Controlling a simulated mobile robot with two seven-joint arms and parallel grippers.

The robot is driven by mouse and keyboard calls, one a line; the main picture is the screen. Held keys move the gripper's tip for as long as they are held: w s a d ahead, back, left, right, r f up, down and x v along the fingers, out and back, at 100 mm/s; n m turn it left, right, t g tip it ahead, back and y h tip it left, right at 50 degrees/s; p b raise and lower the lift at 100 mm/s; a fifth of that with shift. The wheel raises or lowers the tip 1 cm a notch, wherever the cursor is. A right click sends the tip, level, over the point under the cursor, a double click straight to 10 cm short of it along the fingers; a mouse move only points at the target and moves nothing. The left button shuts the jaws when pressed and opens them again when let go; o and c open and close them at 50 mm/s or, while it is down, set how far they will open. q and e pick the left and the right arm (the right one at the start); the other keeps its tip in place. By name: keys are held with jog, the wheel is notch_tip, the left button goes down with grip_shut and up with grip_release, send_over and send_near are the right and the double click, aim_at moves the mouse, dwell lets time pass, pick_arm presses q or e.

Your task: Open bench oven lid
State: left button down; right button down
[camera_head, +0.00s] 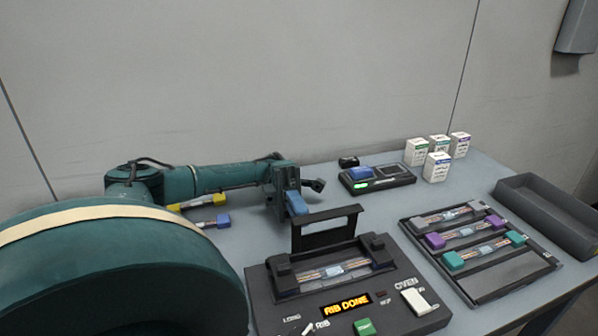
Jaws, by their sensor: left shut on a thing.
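The bench oven (365,315) stands at the front centre, with an amber "RIB DONE" display. Its dark lid (325,238) stands raised, roughly upright, at the back of the oven. A spliced ribbon piece with a pale blue middle (334,270) lies in the uncovered channel between two dark blocks. My left gripper (297,208) is at the lid's upper left corner, pointing down, and looks shut on the lid's edge. A blue part shows at its fingertips; the exact contact is hard to see. My right gripper is not in view.
A tray (505,284) with several ribbon pieces lies right of the oven, with an empty dark bin (548,212) beyond. A small black device (376,179) and several white boxes (437,167) stand behind. Yellow (190,206) and blue (216,222) holders lie beneath my left arm.

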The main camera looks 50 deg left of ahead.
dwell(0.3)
pick_arm(q)
jog(key=c, duration=1.5)
grip_release()
jog(key=shift+c, duration=0.2)
